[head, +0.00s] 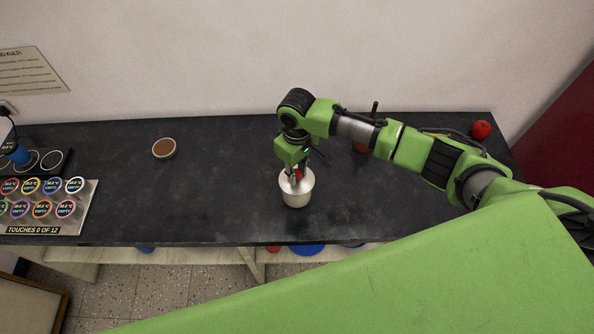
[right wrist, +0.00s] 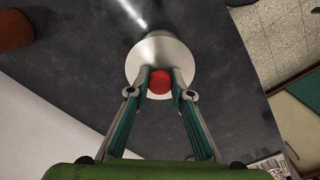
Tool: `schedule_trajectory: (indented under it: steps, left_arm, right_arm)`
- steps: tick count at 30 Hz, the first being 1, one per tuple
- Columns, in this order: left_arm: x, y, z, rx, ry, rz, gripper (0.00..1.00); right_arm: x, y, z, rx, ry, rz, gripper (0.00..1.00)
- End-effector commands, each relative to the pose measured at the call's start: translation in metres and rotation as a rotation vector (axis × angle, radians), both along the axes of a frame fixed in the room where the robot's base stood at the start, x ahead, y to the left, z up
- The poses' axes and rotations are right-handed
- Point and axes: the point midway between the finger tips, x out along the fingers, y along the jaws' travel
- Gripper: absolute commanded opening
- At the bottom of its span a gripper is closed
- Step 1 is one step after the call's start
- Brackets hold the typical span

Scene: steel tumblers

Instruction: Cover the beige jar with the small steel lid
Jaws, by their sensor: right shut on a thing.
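The beige jar (head: 295,202) stands upright on the dark counter, near its front edge at the middle of the head view. The small steel lid (right wrist: 136,66) is a pale round disc with a red knob (right wrist: 160,83). My right gripper (right wrist: 160,82) is shut on the red knob, one fingertip on each side of it. In the head view my right gripper (head: 297,172) points down over the jar, with the lid at the jar's mouth. I cannot tell whether the lid touches the rim. My left gripper is not in view.
A small bowl with brown contents (head: 164,148) stands left of the jar. A panel with coloured rings (head: 45,226) lies at the far left. A red round object (head: 481,130) is at the back right. The counter between bowl and jar is clear.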

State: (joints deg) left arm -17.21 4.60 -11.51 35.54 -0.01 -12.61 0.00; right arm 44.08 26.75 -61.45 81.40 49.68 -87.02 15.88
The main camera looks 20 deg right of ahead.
Motion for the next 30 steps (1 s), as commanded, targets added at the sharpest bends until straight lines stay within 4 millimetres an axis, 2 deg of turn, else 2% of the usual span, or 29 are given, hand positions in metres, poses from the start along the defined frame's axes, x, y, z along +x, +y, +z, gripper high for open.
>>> schedule_trajectory:
  steps: [1, 2, 4, 13, 17, 20, 30]
  left_arm:
    - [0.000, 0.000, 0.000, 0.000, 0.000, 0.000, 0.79]
    - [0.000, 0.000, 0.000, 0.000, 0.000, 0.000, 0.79]
    - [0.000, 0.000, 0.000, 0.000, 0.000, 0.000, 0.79]
    - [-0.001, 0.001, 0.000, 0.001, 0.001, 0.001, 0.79]
    - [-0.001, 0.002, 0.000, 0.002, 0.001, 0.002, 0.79]
    - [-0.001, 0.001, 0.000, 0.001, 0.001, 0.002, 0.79]
    - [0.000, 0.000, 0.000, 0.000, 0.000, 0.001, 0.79]
  right_arm:
    - [0.000, 0.000, 0.000, 0.000, 0.000, 0.000, 0.00]
    - [0.000, 0.000, 0.000, 0.000, 0.000, 0.000, 0.23]
    - [0.000, 0.000, 0.000, 0.000, 0.000, 0.000, 0.40]
    - [0.000, 0.000, 0.000, 0.000, 0.000, 0.000, 0.40]
    - [0.001, 0.000, 0.006, 0.001, -0.002, 0.000, 0.40]
    - [0.001, 0.000, 0.020, 0.001, -0.004, 0.000, 0.40]
    - [0.000, 0.000, 0.091, 0.001, -0.004, 0.001, 0.40]
